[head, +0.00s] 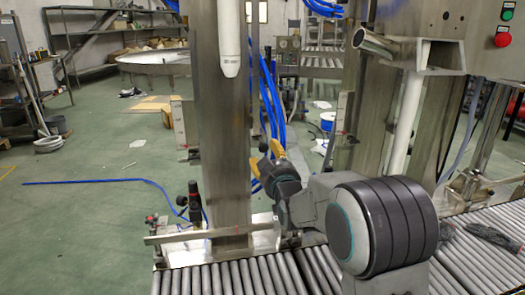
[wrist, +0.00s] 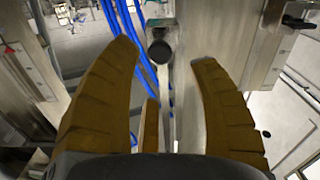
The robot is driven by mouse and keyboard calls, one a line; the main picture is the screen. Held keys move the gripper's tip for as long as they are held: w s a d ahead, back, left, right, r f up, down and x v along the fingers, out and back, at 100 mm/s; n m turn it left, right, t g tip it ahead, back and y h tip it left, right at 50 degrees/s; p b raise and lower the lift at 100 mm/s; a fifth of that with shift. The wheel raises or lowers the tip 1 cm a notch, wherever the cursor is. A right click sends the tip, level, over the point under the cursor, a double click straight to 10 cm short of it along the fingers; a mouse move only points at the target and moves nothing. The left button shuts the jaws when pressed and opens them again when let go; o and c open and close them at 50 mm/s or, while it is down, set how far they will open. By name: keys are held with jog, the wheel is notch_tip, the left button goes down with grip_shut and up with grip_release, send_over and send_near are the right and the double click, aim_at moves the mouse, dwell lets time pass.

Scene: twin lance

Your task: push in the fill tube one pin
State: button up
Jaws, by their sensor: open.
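A round black knob (wrist: 160,52), which looks like the pin, shows in the gap between the fingertips, in front of a metal bracket. I cannot tell how far it is from the tips or how deep it sits. In the head view I cannot make the knob out. A white fill tube (head: 230,50) hangs at the top centre.
A steel column (head: 221,140) stands left of my gripper. Blue hoses (head: 270,105) hang close behind it. A roller conveyor (head: 235,280) runs along the front. A second white tube (head: 405,120) stands at the right. Metal plates flank the fingers in the wrist view.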

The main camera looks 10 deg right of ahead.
aim_at(264, 149)
jog(key=shift+w+b, duration=0.35)
jog(key=shift+w, duration=2.7)
jog(key=shift+o, duration=0.2)
